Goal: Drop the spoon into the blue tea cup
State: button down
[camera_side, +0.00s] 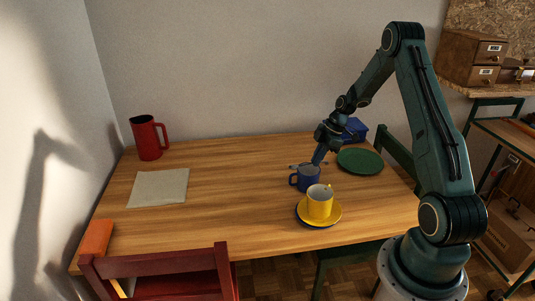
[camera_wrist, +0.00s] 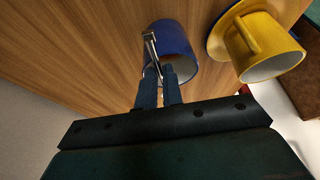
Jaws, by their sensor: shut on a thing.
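The blue tea cup (camera_side: 309,182) stands on the wooden table, right of its middle, with its handle to the left. It also shows in the wrist view (camera_wrist: 178,38). My gripper (camera_side: 317,162) is right above the cup, pointing down. In the wrist view my fingertips (camera_wrist: 158,74) are closed on the metal spoon (camera_wrist: 151,46), which lies across the view of the cup's left side. In the side view the spoon (camera_side: 296,165) shows as a thin, nearly level strip at rim height. I cannot tell whether it touches the cup.
A yellow cup (camera_side: 320,202) on a yellow saucer (camera_side: 302,211) stands close in front of the blue cup. A green plate (camera_side: 360,161) and a blue box (camera_side: 355,129) are behind right. A red jug (camera_side: 147,138) and pale cloth (camera_side: 158,187) are left. The table's middle is clear.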

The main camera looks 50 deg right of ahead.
jog(key=c, duration=1.5)
grip_release()
jog(key=v, duration=1.4)
jog(key=shift+w, duration=0.1)
